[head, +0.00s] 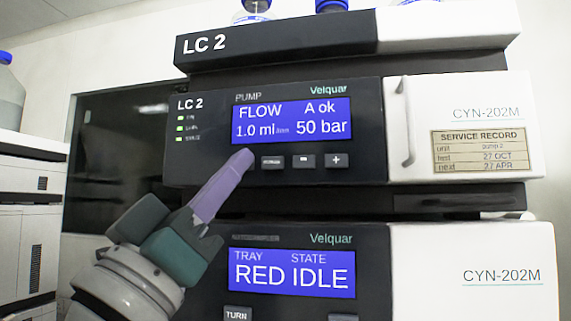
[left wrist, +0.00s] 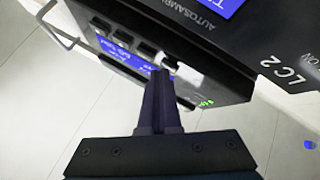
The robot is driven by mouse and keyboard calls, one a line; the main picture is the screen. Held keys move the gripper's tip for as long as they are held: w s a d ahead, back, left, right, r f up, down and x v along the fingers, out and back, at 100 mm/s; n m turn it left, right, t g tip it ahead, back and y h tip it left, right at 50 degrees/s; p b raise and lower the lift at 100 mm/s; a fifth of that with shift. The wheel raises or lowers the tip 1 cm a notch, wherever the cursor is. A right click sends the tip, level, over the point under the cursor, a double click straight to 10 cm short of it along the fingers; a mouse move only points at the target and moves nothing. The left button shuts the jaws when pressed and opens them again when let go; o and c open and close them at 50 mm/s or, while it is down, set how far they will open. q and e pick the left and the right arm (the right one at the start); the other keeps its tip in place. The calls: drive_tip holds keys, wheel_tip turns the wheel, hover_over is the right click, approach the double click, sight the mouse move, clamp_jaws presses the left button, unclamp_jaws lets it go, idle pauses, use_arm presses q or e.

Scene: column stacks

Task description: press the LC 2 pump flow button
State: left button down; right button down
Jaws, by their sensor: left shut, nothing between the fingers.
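The LC 2 pump module (head: 215,165) has a blue display (head: 291,120) reading FLOW 1.0 ml and 50 bar, A ok. Below it is a row of dark buttons: one with small lettering (head: 272,162), a minus (head: 303,161) and a plus (head: 337,160). My left gripper (head: 240,160) is shut and empty, its purple fingers pointing up at the left end of this row, below FLOW. They cover whatever button is there. In the left wrist view the fingertips (left wrist: 162,76) are at the end of the button row (left wrist: 122,38); whether they touch, I cannot tell. My right gripper is not in view.
Below the pump is the autosampler module, its display (head: 292,273) reading TRAY RED, STATE IDLE, with a TURN button (head: 238,313). A vertical handle (head: 407,125) projects right of the pump panel. Bottles (head: 331,8) stand on top. Another instrument (head: 28,200) is at the left.

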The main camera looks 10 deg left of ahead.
use_arm(q)
drive_tip(key=shift+s, duration=0.1)
idle(0.3)
drive_tip(key=shift+s+p, duration=0.5)
drive_tip(key=shift+s, duration=0.2)
drive_tip(key=s+p, duration=0.2)
drive_tip(key=s, duration=0.3)
drive_tip(key=shift+a, duration=0.15)
idle(0.7)
